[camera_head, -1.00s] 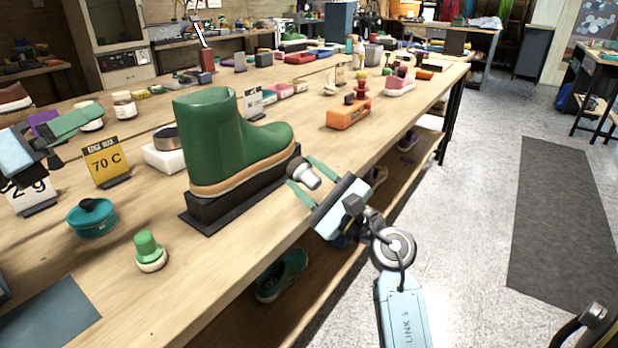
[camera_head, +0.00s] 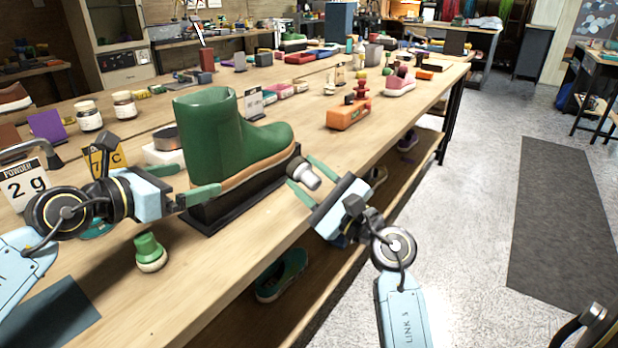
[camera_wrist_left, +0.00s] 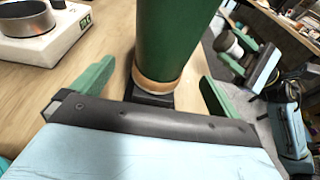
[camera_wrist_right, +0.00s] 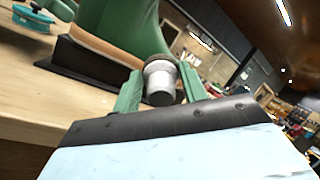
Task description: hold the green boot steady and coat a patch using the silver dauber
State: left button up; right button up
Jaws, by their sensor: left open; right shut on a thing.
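The green boot (camera_head: 215,140) stands upright on a black stand (camera_head: 230,212) near the bench's front edge, toe to the right. My left gripper (camera_head: 190,184) is open at the boot's heel end. In the left wrist view its fingers (camera_wrist_left: 146,88) lie on either side of the boot (camera_wrist_left: 160,40), with gaps visible. My right gripper (camera_head: 308,178) is shut on the silver dauber (camera_head: 304,175), just off the bench's front edge, right of the boot. In the right wrist view the dauber (camera_wrist_right: 160,82) sits between the green fingers, with the boot (camera_wrist_right: 118,30) behind it.
A teal tin (camera_head: 97,230) is partly hidden behind my left arm. A white scale (camera_head: 165,155), a powder sign (camera_head: 25,185) and jars (camera_head: 88,115) stand at left. An orange block (camera_head: 348,115) is beyond the toe.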

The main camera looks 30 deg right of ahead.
aim_at(207, 175)
pick_arm(q)
jog(key=shift+x, duration=2.5)
jog(key=c, duration=1.3)
